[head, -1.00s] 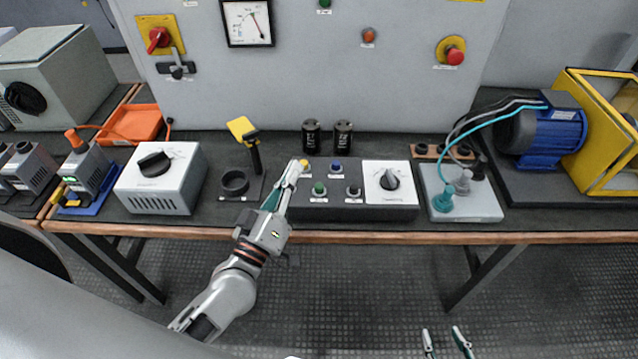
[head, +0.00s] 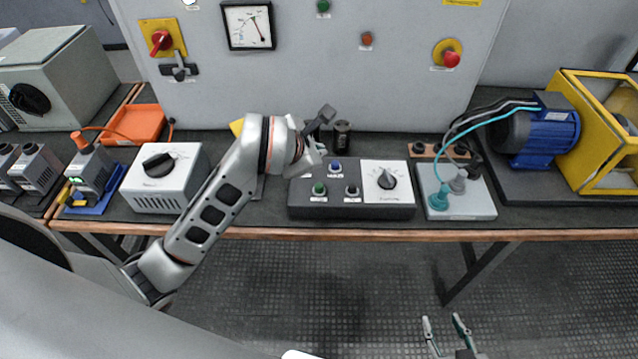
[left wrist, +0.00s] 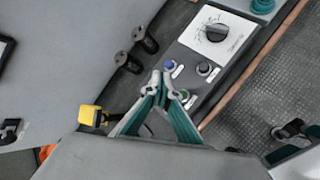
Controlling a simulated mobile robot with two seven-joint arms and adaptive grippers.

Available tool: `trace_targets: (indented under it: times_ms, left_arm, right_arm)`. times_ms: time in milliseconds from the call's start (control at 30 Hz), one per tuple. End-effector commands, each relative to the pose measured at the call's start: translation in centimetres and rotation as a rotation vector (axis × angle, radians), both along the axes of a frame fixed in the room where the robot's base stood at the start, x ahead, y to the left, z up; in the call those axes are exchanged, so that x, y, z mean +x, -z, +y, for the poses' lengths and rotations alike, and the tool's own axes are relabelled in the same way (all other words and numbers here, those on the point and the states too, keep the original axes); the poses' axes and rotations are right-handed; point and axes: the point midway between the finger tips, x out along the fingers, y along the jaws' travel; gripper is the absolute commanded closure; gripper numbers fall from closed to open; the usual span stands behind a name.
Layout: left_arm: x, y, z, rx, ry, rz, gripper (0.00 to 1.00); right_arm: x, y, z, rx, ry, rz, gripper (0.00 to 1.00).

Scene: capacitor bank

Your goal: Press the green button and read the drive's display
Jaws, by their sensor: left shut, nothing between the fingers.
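The green button (head: 319,188) is at the front left of the dark control box (head: 300,205). In the left wrist view, the green button (left wrist: 184,95) shows beside my left gripper's fingers. My left gripper (left wrist: 160,76) is shut and empty, its tips over the box near the blue button (left wrist: 170,66). In the head view, my wrist mostly hides this gripper and the box's back left corner. I cannot tell whether the tips touch the box. My right gripper (head: 445,322) is open and empty in front of the bench. No readable drive display shows.
A white dial (head: 387,181) and a black button (head: 352,191) are on the box. Black cylinders (left wrist: 135,50) stand behind it. A grey socket box (head: 460,205) with cables is to the right. An upright panel with a needle meter (head: 248,25) stands behind.

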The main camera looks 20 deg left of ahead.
Motion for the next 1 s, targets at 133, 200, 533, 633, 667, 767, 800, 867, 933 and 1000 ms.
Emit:
trace_targets:
  times_ms: [133,200,533,633,667,767,800,867,933,1000]
  left_arm:
    - [-0.2,0.1,-0.3,-0.006,0.008,0.010,1.00]
    - [-0.2,0.1,-0.2,-0.006,0.007,0.009,1.00]
    - [-0.1,0.7,-0.2,-0.005,0.005,0.007,1.00]
    - [-0.1,1.4,-0.2,-0.005,0.005,0.009,1.00]
    - [-0.1,1.7,-0.2,-0.005,0.005,0.009,1.00]
    - [-0.2,2.8,-0.2,-0.005,0.005,0.010,1.00]
    - [-0.2,3.2,-0.2,-0.005,0.005,0.010,1.00]
    - [-0.2,3.9,-0.2,-0.005,0.005,0.010,1.00]
    - [-0.2,4.8,-0.2,-0.005,0.005,0.011,1.00]
    - [-0.2,5.8,-0.2,-0.004,0.005,0.013,1.00]
  right_arm:
    - [0.0,0.0,0.0,0.000,0.000,0.000,0.60]
    - [0.0,0.0,0.0,0.000,0.000,0.000,0.60]
    - [-0.1,0.7,0.0,0.000,-0.001,0.002,0.60]
    - [-0.2,1.4,0.0,0.000,0.000,0.005,0.60]
    - [-0.2,1.7,0.0,0.000,0.000,0.006,0.60]
    - [-0.5,3.0,0.0,0.001,0.000,0.013,0.60]
    - [-0.6,3.4,0.0,0.000,0.000,0.016,0.60]
    - [-0.8,4.3,0.0,0.000,0.000,0.022,0.60]
    - [-1.1,5.3,0.0,0.000,0.000,0.030,0.60]
    - [-1.5,6.6,0.0,-0.003,-0.001,0.041,0.60]
